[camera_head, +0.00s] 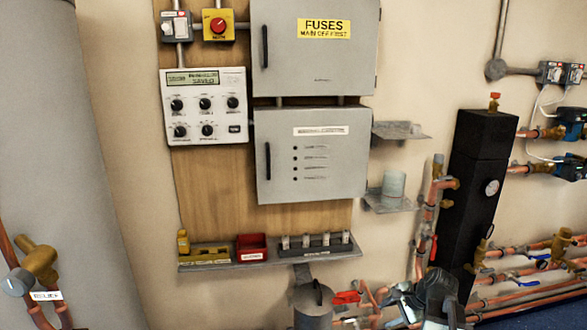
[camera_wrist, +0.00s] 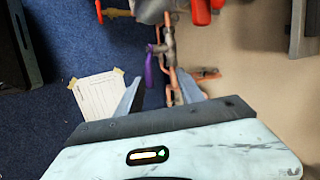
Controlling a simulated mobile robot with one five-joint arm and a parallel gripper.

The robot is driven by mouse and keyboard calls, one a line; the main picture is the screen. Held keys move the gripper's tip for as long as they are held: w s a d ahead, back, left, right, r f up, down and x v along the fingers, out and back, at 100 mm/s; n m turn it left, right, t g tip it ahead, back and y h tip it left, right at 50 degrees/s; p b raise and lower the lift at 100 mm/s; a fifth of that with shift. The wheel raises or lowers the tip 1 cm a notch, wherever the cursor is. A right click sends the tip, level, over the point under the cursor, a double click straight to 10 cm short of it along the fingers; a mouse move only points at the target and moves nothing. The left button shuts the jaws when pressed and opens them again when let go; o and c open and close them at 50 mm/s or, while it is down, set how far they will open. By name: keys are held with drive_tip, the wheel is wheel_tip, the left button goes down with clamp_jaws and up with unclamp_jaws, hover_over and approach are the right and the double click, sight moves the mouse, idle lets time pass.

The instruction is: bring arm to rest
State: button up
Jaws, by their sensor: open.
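My gripper (camera_wrist: 159,88) shows in the wrist view with its two grey fingers spread apart and nothing between them. Beyond the fingers are copper pipes and a purple lever handle (camera_wrist: 157,66); I cannot tell how far off they are. In the head view, a dark grey form at the bottom right of centre may be part of my arm, but its shape is unclear there.
A shelf (camera_head: 268,258) with small bins runs below the fuse cabinet (camera_head: 315,75). A black column (camera_head: 480,180) and copper pipes (camera_head: 520,272) stand at the right. A paper sheet (camera_wrist: 98,97) lies on blue carpet. A large grey cylinder (camera_head: 60,130) fills the left.

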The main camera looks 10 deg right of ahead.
drive_tip(key=s+a+f+n+g+h, duration=0.25)
drive_tip(key=a+n, duration=0.55)
drive_tip(key=a, duration=0.4)
drive_tip(key=s+a+f+n+g+h, duration=0.1)
drive_tip(key=s+a+n+g, duration=0.25)
drive_tip(key=a+n, duration=0.65)
wheel_tip(320, 180, up, 23)
drive_tip(key=a+m+p, duration=0.1)
drive_tip(key=m+p, duration=0.1)
drive_tip(key=p, duration=2.1)
drive_tip(key=shift+s+a+t, duration=0.15)
drive_tip(key=shift+a+t, duration=0.05)
drive_tip(key=shift+t, duration=0.1)
drive_tip(key=shift+y, duration=0.25)
